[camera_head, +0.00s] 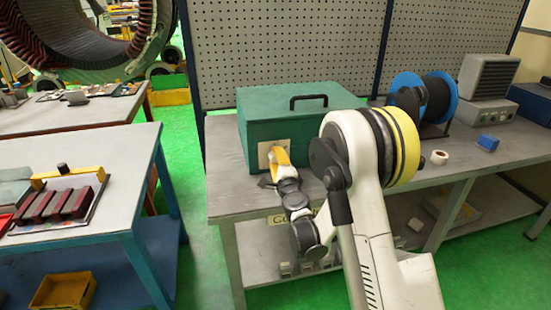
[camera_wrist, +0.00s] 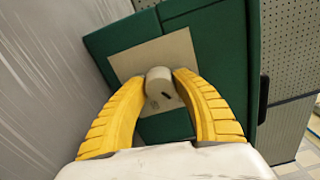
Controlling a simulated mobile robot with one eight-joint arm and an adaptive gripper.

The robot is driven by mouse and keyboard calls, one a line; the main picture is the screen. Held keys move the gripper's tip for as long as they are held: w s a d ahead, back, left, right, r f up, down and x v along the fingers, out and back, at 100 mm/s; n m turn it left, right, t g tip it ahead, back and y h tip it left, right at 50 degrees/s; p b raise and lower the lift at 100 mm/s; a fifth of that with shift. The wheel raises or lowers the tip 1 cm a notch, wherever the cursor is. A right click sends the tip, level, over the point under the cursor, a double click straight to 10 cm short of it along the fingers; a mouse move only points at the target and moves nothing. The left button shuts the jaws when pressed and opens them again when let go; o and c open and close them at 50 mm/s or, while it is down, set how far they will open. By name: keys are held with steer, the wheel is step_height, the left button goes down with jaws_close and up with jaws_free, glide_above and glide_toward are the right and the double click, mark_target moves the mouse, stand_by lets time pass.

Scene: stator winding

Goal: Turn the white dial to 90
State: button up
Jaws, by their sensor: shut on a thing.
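The white dial (camera_wrist: 161,90) is a round knob with a short dark mark on its face. It stands on a beige plate (camera_wrist: 124,66) on the front of a green box (camera_wrist: 110,37). In the wrist view my gripper (camera_wrist: 160,78) has its two yellow fingers on either side of the dial, shut on it. In the head view the green box (camera_head: 299,109) sits on the grey workbench, and my gripper (camera_head: 279,157) is at its beige plate (camera_head: 264,152). The dial is hidden there behind the gripper. No scale numbers are readable.
The grey workbench (camera_head: 229,202) also holds a blue-rimmed spool (camera_head: 407,84), a white roll (camera_head: 439,157), a small blue block (camera_head: 488,142) and a grey heater-like unit (camera_head: 488,77). A pegboard (camera_head: 285,45) stands behind. A left table (camera_head: 135,165) holds dark red bars.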

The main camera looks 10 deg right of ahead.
steer(key=m, duration=0.6)
steer(key=shift+m, duration=0.3)
steer(key=m, duration=1.1)
steer(key=shift+m, duration=0.4)
steer(key=m, duration=0.5)
steer(key=shift+m, duration=0.3)
steer(key=o, duration=1.2)
